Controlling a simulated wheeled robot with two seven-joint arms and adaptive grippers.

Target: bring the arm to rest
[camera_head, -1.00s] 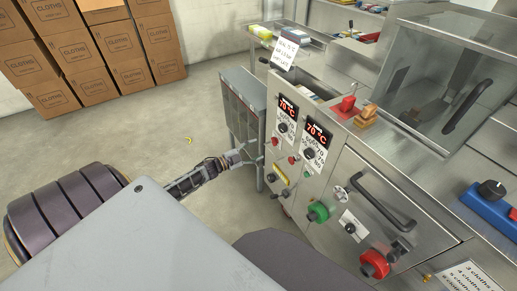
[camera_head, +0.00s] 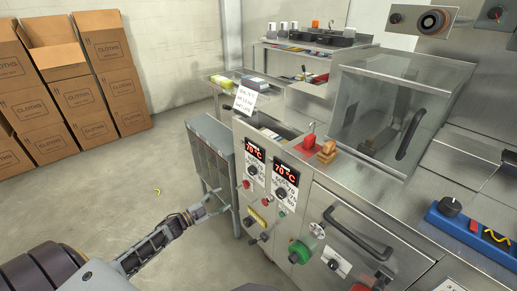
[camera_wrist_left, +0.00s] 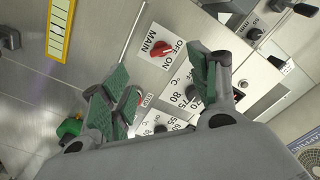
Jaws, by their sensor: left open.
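My left gripper (camera_head: 212,204) is open and empty in the head view, in front of the flow-wrap machine's control panel (camera_head: 262,205), low and to its left. In the left wrist view its two green-padded fingers (camera_wrist_left: 165,88) are spread apart with nothing between them. Behind the fingers, the panel shows a red MAIN switch (camera_wrist_left: 161,49) and temperature dials with printed scales. I cannot tell from the views how far the fingertips are from the panel. My right gripper is not in view.
A grey cabinet (camera_head: 210,150) stands just behind the left gripper. The machine (camera_head: 385,190) with handles and knobs fills the right. Stacked cardboard boxes (camera_head: 75,85) stand at the far left.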

